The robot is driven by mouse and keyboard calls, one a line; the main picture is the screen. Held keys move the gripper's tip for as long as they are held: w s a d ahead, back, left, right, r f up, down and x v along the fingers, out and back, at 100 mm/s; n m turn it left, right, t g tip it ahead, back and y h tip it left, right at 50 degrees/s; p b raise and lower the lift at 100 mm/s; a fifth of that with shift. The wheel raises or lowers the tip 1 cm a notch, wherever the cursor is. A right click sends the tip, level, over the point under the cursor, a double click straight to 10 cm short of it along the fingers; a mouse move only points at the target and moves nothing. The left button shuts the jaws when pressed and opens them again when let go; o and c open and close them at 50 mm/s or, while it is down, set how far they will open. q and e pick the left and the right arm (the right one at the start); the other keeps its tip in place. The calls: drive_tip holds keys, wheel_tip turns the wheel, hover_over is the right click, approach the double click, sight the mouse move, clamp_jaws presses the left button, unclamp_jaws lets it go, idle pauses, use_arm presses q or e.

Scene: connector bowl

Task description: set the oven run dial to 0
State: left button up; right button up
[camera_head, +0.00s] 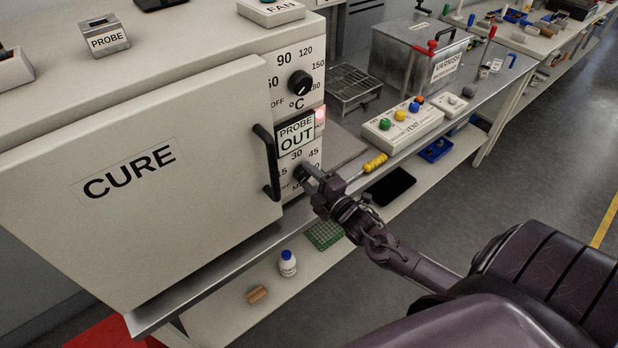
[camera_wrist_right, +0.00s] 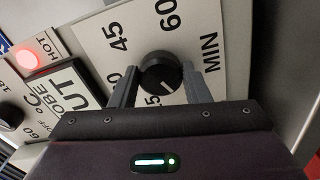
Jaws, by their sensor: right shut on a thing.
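The oven run dial (camera_wrist_right: 160,70) is a round black knob on the white panel marked MIN, with 45, 60 and part of 15 showing around it. A short white mark shows on the knob's lower part, on the side near the 15; its exact reading is hard to tell. In the head view the dial (camera_head: 300,172) is low on the oven front, partly hidden by my right gripper (camera_head: 314,178). In the right wrist view my right gripper (camera_wrist_right: 165,84) has one finger on each side of the knob and is shut on it. My left gripper is not in view.
The temperature dial (camera_head: 300,83) sits higher on the panel, above a PROBE OUT sign (camera_head: 296,136) and a lit HOT lamp (camera_wrist_right: 30,57). The CURE door (camera_head: 130,190) and its black handle (camera_head: 267,162) are just left. A yellow-handled tool (camera_head: 374,163) lies right of my gripper.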

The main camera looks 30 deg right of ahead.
drive_tip(key=shift+n, duration=1)
drive_tip(key=o, duration=1)
drive_tip(key=shift+c, duration=0.2)
drive_tip(key=s+b, duration=0.1)
drive_tip(key=s, duration=0.6)
drive_tip(key=shift+s+d, duration=0.3)
drive_tip(key=shift+s, duration=0.1)
